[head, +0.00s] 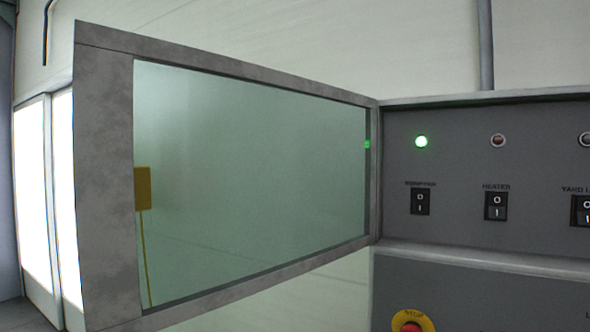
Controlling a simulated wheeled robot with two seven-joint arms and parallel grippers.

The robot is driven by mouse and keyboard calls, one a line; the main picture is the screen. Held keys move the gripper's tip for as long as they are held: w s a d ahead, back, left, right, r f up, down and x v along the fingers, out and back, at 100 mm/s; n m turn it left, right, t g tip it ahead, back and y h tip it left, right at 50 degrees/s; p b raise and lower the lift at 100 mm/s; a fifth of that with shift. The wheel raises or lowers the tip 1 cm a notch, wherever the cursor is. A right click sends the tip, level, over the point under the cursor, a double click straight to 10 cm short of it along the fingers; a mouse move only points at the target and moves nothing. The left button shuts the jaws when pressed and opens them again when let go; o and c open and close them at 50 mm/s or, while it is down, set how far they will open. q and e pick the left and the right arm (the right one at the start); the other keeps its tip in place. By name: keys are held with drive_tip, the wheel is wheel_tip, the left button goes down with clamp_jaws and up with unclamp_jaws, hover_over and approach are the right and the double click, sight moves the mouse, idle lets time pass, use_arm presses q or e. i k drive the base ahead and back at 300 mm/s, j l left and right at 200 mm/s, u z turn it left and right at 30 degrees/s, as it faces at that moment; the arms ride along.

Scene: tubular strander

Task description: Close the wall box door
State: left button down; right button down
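The wall box door (105,190) is a grey metal frame around a greenish clear pane (250,180). It stands open, swung out to the left from its hinge side at the box's left edge. The wall box (460,165) is at the right, with its grey inner panel uncovered. The panel carries a lit green lamp (421,141), an unlit reddish lamp (498,140) and black rocker switches, one of them labelled HEATER (496,206). Neither of my grippers shows in the head view.
Below the box is a grey panel with a red stop button on a yellow base (413,321). A yellow box (143,188) with a cable shows through the pane. Bright white door panels (50,200) stand at the far left.

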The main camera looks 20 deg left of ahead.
sight(104, 57)
drive_tip(key=i+j+z, duration=0.1)
drive_tip(key=j+z, duration=0.35)
drive_tip(key=j, duration=0.25)
drive_tip(key=j+z, duration=0.45)
drive_tip(key=j, duration=0.2)
drive_tip(key=k+j+z, duration=0.2)
drive_tip(key=j+z, duration=0.3)
drive_tip(key=j, duration=0.15)
